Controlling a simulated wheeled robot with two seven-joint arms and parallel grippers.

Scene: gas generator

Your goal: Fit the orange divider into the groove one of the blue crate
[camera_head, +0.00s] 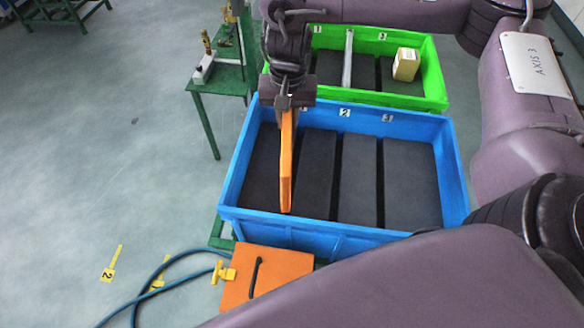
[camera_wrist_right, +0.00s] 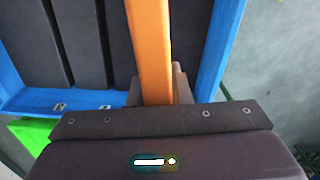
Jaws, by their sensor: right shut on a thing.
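The orange divider (camera_head: 286,165) hangs from my right gripper (camera_head: 285,102) over the left part of the blue crate (camera_head: 335,236). My right gripper is shut on its far end, and the divider also shows between the fingers in the right wrist view (camera_wrist_right: 150,45). The divider runs lengthwise along the first gap between the dark blocks, left of label 2 (camera_head: 345,112). The divider and gripper cover most of that gap. I cannot tell whether its lower edge is inside the groove or above it. My left gripper is not in view.
A green crate (camera_head: 425,101) behind holds a grey divider (camera_head: 348,60) and a yellowish box (camera_head: 406,64). A green table (camera_head: 208,85) stands at the back left. An orange panel with a black handle (camera_head: 265,272) and a blue hose (camera_head: 150,290) lie in front.

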